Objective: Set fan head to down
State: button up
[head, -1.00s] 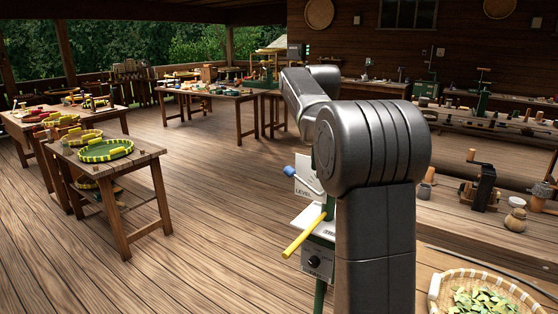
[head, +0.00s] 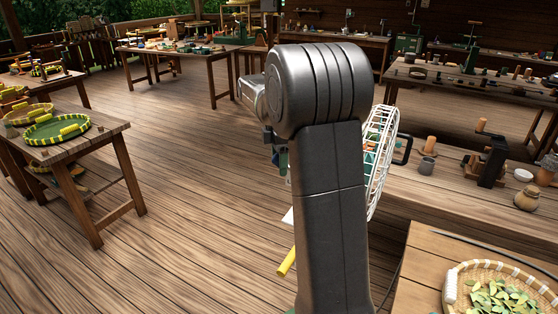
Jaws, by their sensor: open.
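The fan head, a round white wire cage (head: 382,150), shows to the right of my arm, seen nearly edge-on and upright. A black handle (head: 403,150) sticks out at its right side. My upright arm link hides much of the fan and its stand. A yellow lever (head: 287,262) and a sliver of a white plate (head: 288,216) show left of the arm. My forearm reaches away behind the elbow. A small dark piece under it may belong to my wrist, but my gripper's fingers are hidden, and I cannot see any contact with the fan.
A wooden table with a woven basket of green leaves (head: 497,293) stands at the lower right. A long bench (head: 450,205) lies behind it, bearing a crank grinder (head: 489,158) and jars. A table with green trays (head: 60,128) stands left. The floor (head: 190,200) between is clear.

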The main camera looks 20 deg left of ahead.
jog(key=shift+f, duration=0.25)
jog(key=c, duration=1.3)
jog(key=shift+d+r+p, duration=0.15)
jog(key=shift+r+p, duration=0.4)
grip_shut()
jog(key=shift+d+r+p, duration=0.15)
jog(key=shift+r+p, duration=0.15)
jog(key=shift+d, duration=0.15)
jog(key=o, duration=1.3)
grip_release()
notch_tip(320, 180, up, 14)
